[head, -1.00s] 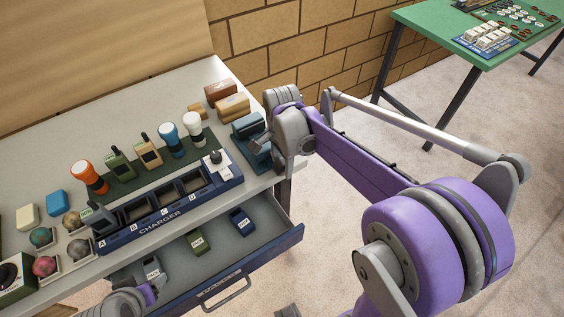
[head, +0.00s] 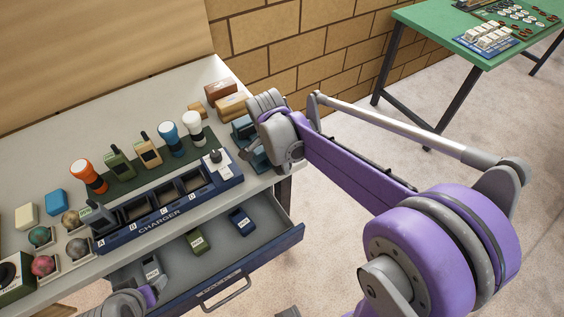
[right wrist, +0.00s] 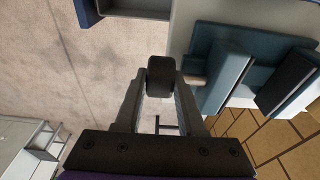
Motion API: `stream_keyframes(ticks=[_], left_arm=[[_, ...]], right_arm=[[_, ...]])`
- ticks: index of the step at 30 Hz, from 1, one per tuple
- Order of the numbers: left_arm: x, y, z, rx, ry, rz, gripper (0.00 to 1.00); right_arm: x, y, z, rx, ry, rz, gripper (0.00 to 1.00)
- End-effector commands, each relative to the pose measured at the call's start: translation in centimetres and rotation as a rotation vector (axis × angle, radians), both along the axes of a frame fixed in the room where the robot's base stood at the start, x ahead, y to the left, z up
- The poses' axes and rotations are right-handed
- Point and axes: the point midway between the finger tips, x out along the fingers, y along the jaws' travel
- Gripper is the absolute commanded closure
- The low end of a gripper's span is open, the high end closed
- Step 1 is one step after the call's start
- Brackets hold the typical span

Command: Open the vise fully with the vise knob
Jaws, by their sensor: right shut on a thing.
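The teal vise (head: 243,129) sits at the right end of the workbench, partly hidden behind my right wrist in the head view. In the right wrist view the vise (right wrist: 222,78) shows two upright jaws with a gap between them. The dark vise knob (right wrist: 160,76) is between the fingertips of my right gripper (right wrist: 161,88), which is shut on it. The knob is hidden in the head view. My left gripper (head: 150,295) is low at the drawer's front left; its fingers are too unclear to judge.
A blue charger (head: 166,216) and several torches and radios stand on the bench (head: 70,150). Below, an open drawer (head: 268,250) holds several small packs. Wooden blocks (head: 230,104) lie behind the vise. A green table (head: 430,22) stands apart at the back right.

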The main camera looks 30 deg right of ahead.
Motion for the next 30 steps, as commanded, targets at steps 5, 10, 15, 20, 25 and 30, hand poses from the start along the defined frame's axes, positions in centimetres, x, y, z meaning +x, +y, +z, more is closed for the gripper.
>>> stream_keyframes(ticks=[5,10,15,20,25,30], left_arm=[[-0.1,0.0,-0.1,0.000,0.001,0.000,0.23],[0.0,0.0,-0.1,0.000,0.001,0.000,0.23],[0.0,0.0,-0.1,0.000,0.001,0.000,0.23],[0.0,0.0,-0.1,0.000,0.001,0.000,0.23],[0.0,0.0,-0.1,0.000,0.001,0.000,0.23],[0.1,0.0,0.2,0.000,-0.001,0.000,0.23]], right_arm=[[0.0,0.1,0.0,-0.031,-0.003,0.000,1.00],[0.0,0.0,0.0,-0.030,-0.003,0.000,1.00],[0.0,0.0,0.0,-0.029,-0.003,0.000,0.34],[0.0,0.1,0.0,-0.028,-0.003,0.000,0.31],[0.0,0.1,0.2,-0.028,-0.003,0.000,0.31],[-0.1,0.5,2.1,-0.028,-0.004,0.001,0.31]])
